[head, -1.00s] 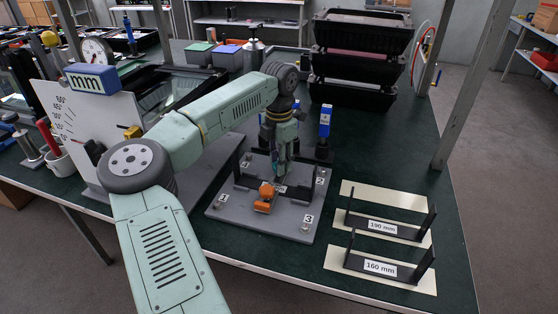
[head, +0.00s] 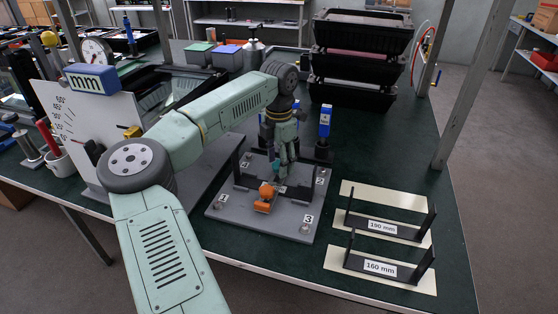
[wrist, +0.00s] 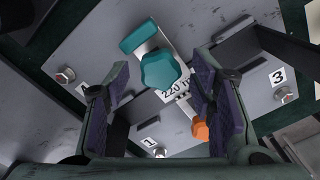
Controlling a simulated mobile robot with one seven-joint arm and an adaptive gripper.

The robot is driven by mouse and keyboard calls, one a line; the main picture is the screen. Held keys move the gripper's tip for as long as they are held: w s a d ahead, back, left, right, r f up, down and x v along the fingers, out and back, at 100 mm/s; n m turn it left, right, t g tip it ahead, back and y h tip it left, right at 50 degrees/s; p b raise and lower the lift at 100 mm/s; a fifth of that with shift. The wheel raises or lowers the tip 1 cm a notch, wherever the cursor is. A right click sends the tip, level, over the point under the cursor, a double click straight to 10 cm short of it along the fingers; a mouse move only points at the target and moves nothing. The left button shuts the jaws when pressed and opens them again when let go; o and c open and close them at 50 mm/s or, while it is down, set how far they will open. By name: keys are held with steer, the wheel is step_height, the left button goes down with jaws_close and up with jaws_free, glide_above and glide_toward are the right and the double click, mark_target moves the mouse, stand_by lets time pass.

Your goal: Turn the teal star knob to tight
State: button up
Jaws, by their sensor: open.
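The teal star knob (wrist: 161,70) shows in the wrist view, on a small clamp with a teal end piece (wrist: 138,36), beside a "220" label. In the head view my gripper mostly hides it. My gripper (wrist: 163,66) is open, with one purple-padded finger left of the knob and one right of it. The knob appears between the fingertips with gaps on both sides; I cannot tell the height difference. In the head view my gripper (head: 283,181) points down over the grey plate (head: 225,205).
An orange knob (head: 266,190) on an orange clamp stands close to my gripper; it also shows in the wrist view (wrist: 200,131). Black racks (head: 380,262) marked 190 and 160 mm stand at right. A blue-topped tool (head: 325,120) stands behind.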

step_height(320, 180, up, 12)
stand_by(0.4)
